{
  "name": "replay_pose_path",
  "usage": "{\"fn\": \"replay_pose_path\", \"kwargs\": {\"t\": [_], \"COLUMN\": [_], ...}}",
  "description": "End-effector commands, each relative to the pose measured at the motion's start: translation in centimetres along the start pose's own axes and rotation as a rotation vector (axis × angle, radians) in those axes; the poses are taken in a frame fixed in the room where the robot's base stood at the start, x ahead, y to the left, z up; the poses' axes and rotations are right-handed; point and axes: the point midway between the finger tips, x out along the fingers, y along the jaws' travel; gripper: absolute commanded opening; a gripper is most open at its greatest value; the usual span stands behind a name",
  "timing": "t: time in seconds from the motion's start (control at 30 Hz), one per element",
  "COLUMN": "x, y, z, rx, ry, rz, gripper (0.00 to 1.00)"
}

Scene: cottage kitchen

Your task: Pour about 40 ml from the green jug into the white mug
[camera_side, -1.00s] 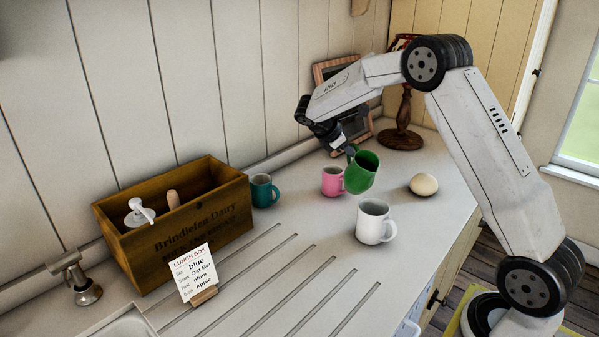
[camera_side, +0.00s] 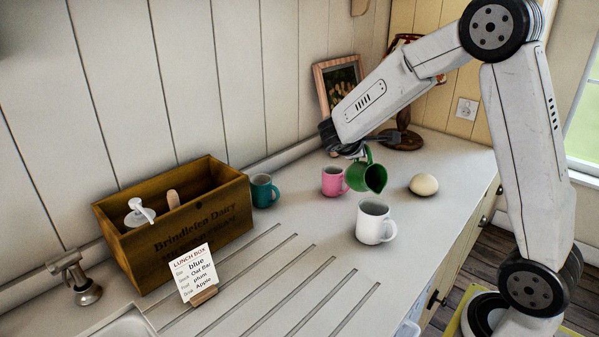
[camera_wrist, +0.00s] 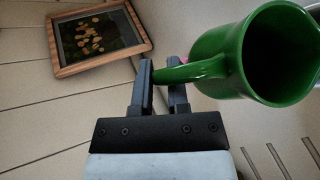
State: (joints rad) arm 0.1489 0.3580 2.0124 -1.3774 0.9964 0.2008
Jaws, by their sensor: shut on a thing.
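The green jug (camera_side: 361,178) is held above the counter, tilted with its open mouth turned toward the camera and down to the right. It also shows in the wrist view (camera_wrist: 225,50), its dark inside facing the lens; I cannot see liquid in it. My gripper (camera_wrist: 168,72) is shut on the jug's handle; in the side view my gripper (camera_side: 358,150) is small and partly hidden by the arm. The white mug (camera_side: 372,228) stands upright on the counter, below and in front of the jug, its handle to the right. No stream of liquid shows.
A pink mug (camera_side: 332,181) stands just left of the jug, and a teal mug (camera_side: 262,191) farther left by a wooden crate (camera_side: 215,228). An egg-like object (camera_side: 423,184) lies right of the jug. A picture frame (camera_side: 321,88) and a lamp (camera_side: 408,138) stand behind.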

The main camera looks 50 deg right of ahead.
Motion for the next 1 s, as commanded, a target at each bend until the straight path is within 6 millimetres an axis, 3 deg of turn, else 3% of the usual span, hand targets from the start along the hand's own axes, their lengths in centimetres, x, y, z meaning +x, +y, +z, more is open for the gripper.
{"fn": "replay_pose_path", "kwargs": {"t": [1.0], "x": [-1.5], "y": [-0.1], "z": [1.5], "rx": [0.137], "ry": [0.02], "rz": [0.139], "gripper": [0.0]}}
